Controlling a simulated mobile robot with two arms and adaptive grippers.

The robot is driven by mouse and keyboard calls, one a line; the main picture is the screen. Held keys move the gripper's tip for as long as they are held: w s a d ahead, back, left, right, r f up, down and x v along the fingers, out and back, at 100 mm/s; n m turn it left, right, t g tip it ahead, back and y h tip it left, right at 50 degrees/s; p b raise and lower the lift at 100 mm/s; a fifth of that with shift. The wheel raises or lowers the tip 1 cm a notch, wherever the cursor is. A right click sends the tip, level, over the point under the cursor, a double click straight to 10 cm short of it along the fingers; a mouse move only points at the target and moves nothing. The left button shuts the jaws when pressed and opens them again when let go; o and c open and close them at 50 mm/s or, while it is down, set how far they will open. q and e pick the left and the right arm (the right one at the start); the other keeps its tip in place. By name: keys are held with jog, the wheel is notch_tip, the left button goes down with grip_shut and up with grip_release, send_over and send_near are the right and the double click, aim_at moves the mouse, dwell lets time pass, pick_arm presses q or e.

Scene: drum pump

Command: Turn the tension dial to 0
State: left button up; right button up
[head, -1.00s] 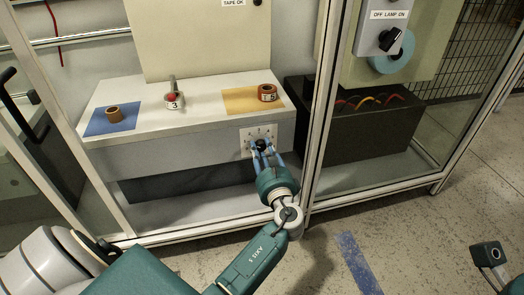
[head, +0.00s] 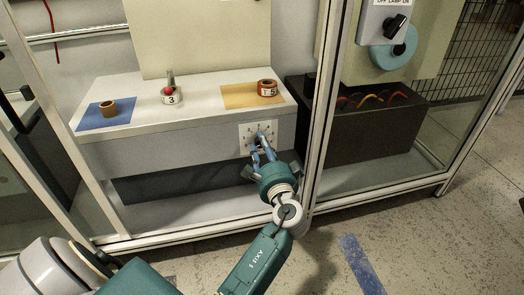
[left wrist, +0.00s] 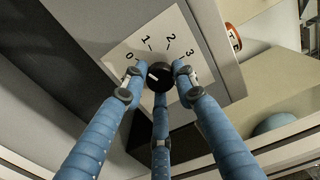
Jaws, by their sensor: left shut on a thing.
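The tension dial is a black round knob (left wrist: 158,77) with a white mark, on a white plate (left wrist: 128,62) numbered 0, 1, 2 and 3 in the left wrist view. The mark lies on the knob's upper-left side, roughly toward 0 and 1; its exact reading is hard to tell. My left gripper (left wrist: 158,88) is shut on the knob, its blue fingers around it. In the head view the left gripper (head: 262,147) is at the plate (head: 246,138) on the bench front and partly hides the dial. My right gripper is not in view.
A brown roll (head: 108,108) sits on a blue mat (head: 88,120), and a red-and-white roll (head: 267,88) on a yellow mat (head: 235,96). Another roll marked 3 (head: 171,97) stands between them. A frame post (head: 323,120) rises just right of my left gripper.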

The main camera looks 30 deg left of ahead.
pick_arm(q)
jog(key=shift+s+a+f+n+b, duration=0.1)
jog(key=shift+n+b, duration=0.5)
jog(key=shift+n, duration=0.5)
jog(key=o, duration=1.1)
jog(key=shift+s, duration=0.1)
jog(key=shift+o, duration=0.2)
jog(key=shift+s+d, duration=0.1)
jog(key=shift+d, duration=0.1)
jog(key=v, duration=0.7)
